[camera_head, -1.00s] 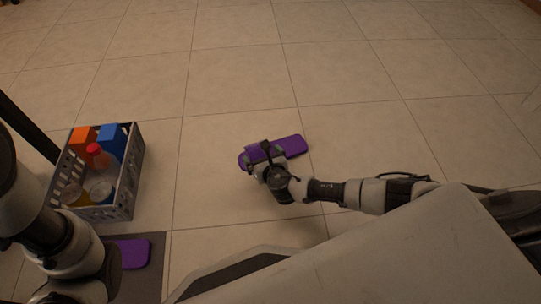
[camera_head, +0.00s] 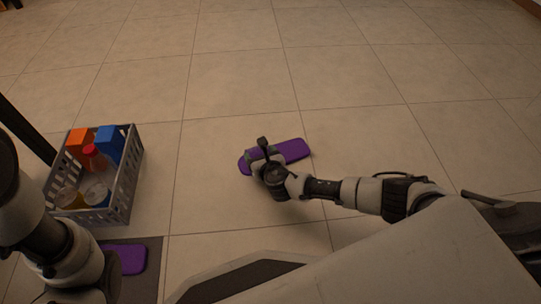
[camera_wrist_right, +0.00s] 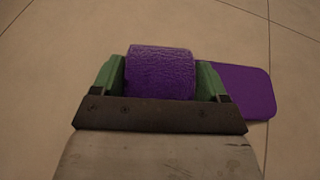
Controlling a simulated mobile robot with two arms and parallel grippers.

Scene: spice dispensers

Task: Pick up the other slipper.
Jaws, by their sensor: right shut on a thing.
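A purple slipper (camera_head: 291,150) is at the middle of the head view, on or just above the tiled floor; I cannot tell which. My right gripper (camera_head: 262,154) is shut on its strap. In the right wrist view the strap (camera_wrist_right: 160,72) sits between the two green fingers, and the sole (camera_wrist_right: 240,90) shows to the right. Another purple slipper (camera_head: 131,259) lies on a dark mat (camera_head: 140,285) at the lower left of the head view. My left arm partly covers that area, and my left gripper is not in view.
A grey basket (camera_head: 122,190) with several bottles and boxes, orange, blue and red-capped, stands on the floor at the left, close to my left arm. A dark post stands at the left edge. The tiled floor behind and to the right is clear.

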